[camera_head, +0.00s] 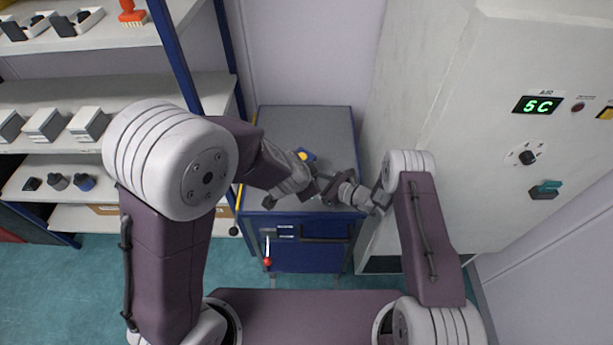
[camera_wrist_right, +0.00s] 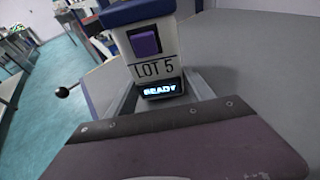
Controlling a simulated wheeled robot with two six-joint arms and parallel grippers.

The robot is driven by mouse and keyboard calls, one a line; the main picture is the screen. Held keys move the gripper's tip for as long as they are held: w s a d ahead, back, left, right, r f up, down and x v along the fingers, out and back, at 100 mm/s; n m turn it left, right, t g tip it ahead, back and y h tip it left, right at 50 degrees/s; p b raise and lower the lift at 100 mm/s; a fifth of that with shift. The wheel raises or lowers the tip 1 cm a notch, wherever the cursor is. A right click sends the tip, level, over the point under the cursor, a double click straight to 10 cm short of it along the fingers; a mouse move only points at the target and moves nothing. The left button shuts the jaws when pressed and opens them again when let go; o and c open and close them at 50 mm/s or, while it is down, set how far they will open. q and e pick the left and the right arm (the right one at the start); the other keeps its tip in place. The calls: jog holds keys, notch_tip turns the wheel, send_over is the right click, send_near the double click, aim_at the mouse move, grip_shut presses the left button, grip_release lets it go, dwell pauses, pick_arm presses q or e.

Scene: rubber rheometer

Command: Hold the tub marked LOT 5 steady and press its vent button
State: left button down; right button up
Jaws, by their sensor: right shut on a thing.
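The tub marked LOT 5 (camera_wrist_right: 155,52) stands upright on the grey top of a blue cabinet (camera_head: 340,130). In the right wrist view it has a white body, a dark blue rim, a purple square button (camera_wrist_right: 144,41) and a small display reading READY (camera_wrist_right: 160,88). My right gripper (camera_wrist_right: 165,92) is shut on the tub, one finger on each side. In the head view a blue and yellow part (camera_head: 305,155) shows beyond the grippers; most of the tub is hidden. My left gripper (camera_head: 313,183) is close to my right gripper there; its fingers are too small to read.
Shelves (camera_head: 60,165) with white boxes and dark knobs stand at the left. A large grey machine (camera_head: 500,110) with a green display reading 5C stands at the right. A red-tipped lever (camera_head: 267,260) is on the cabinet front. The cabinet top's back is clear.

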jog(key=shift+r, duration=0.1)
jog(key=o, duration=1.1)
jog(key=shift+d, duration=0.1)
